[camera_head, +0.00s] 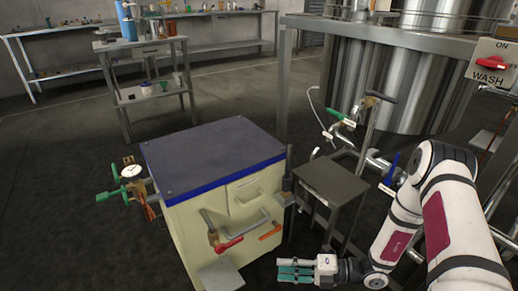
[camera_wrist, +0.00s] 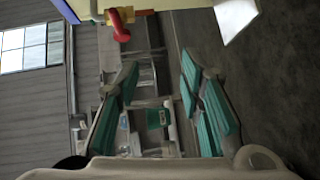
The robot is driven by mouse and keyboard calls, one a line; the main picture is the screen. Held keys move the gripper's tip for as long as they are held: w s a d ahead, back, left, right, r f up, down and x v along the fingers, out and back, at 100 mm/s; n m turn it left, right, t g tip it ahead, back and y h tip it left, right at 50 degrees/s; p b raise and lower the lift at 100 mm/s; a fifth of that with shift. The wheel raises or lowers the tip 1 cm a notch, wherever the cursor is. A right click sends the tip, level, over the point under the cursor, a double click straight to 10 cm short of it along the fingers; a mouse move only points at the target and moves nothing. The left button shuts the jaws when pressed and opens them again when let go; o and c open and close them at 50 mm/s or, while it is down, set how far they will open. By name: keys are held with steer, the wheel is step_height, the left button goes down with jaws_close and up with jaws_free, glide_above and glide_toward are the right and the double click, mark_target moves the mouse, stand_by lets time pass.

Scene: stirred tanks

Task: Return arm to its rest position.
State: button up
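My arm comes in from the right of the head view and bends down toward the floor. My gripper (camera_head: 290,270) points left, low in front of the cream cabinet. In the wrist view my gripper (camera_wrist: 160,90) has its two teal-padded fingers spread apart, with nothing between them. The cream cabinet (camera_head: 190,232) with a dark top and blue edge stands just beyond and left of the gripper, with no visible contact. Its red-handled valve (camera_head: 229,244) also shows at the top of the wrist view (camera_wrist: 121,26).
A small grey stand (camera_head: 332,182) is beside the cabinet, near my arm. Behind it stand a steel tank (camera_head: 385,85) and pipes with a blue-handled valve (camera_head: 390,165). A wash switch (camera_head: 490,64) is at upper right. Benches stand at the back; open floor lies left.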

steer(key=s+r+n+g+h, duration=0.35)
steer(key=r+n, duration=0.65)
steer(key=r, duration=0.4)
steer(key=s+r+n+g+h, duration=0.2)
steer(key=s+r+n+g, duration=0.25)
steer(key=r+n, duration=0.75)
steer(key=s+d+r+n+t+h, duration=0.3)
steer(key=s+d+r+n+h, duration=0.25)
steer(key=s+n, duration=0.35)
steer(key=s+d+r+n+t+h, duration=0.3)
steer(key=s+d+r+n+h, duration=0.3)
steer(key=s, duration=0.5)
step_height(320, 180, up, 36)
steer(key=n+t+p, duration=0.1)
steer(key=t+p, duration=0.2)
steer(key=p, duration=3.1)
steer(key=shift+r+n+t+y, duration=0.15)
steer(key=shift+n+t+y, duration=0.15)
steer(key=shift+n+y, duration=0.1)
steer(key=shift+a, duration=0.15)
